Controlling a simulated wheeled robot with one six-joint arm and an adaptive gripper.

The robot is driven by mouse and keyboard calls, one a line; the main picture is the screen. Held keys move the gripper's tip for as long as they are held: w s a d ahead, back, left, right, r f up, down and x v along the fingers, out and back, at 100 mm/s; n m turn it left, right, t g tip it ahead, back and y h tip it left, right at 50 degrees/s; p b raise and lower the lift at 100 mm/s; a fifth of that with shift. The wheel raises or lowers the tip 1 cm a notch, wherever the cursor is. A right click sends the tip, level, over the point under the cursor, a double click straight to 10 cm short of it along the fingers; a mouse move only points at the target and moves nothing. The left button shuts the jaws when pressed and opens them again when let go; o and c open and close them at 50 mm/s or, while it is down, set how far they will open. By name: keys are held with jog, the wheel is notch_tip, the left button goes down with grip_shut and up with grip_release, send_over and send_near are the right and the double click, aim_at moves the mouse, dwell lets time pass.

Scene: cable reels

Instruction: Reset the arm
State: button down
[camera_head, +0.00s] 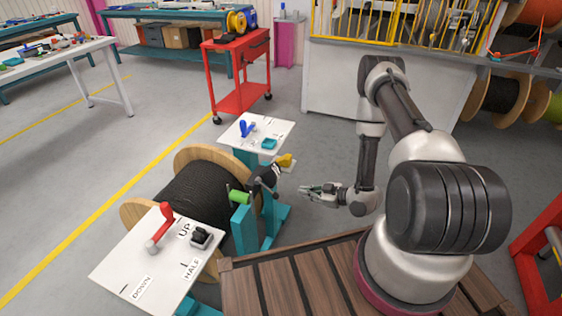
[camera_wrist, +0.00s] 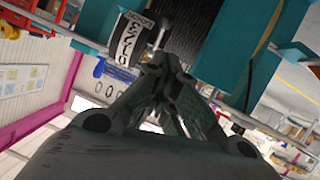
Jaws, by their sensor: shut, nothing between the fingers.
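My arm rises from the wooden deck on the right in the head view and bends down toward the left. My gripper (camera_head: 304,191) points left, shut and empty, in open air to the right of the cable reel stand. In the wrist view my gripper (camera_wrist: 160,65) shows its fingers closed together. The black cable reel (camera_head: 205,195) with wooden flanges sits on a teal stand (camera_head: 243,228). A dark crank part with a yellow knob (camera_head: 284,160) is on the stand, a short gap from the gripper.
A white panel (camera_head: 125,262) with a red lever (camera_head: 161,226) and UP, HALF, DOWN labels stands front left. A second panel (camera_head: 270,128) has a blue lever (camera_head: 246,128). A red cart (camera_head: 240,75) stands behind. Grey floor right of the stand is clear.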

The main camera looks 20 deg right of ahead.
jog(key=s+d+f+m+g+h, duration=0.35)
jog(key=s+d+f+g, duration=0.25)
jog(key=s+f, duration=0.45)
jog(key=s+d+r+m+g+h, duration=0.35)
jog(key=d+r+g+h, duration=0.2)
jog(key=d+r, duration=0.65)
jog(key=s+a+r+m+g+h, duration=0.1)
jog(key=s+r+m, duration=0.1)
jog(key=r, duration=1.1)
jog(key=s+r+m+h, duration=0.1)
jog(key=s+r+m, duration=0.15)
jog(key=r, duration=1.05)
jog(key=s+a+r+t, duration=0.2)
jog(key=a+r, duration=0.1)
jog(key=r, duration=0.5)
jog(key=s+a+r+t, duration=0.3)
jog(key=r, duration=0.5)
jog(key=s+a+r+t+y, duration=0.1)
jog(key=s+a+r+t, duration=0.1)
jog(key=r, duration=0.6)
jog(key=shift+s+a+r, duration=0.2)
jog(key=shift+s+a, duration=0.25)
jog(key=shift+a, duration=0.2)
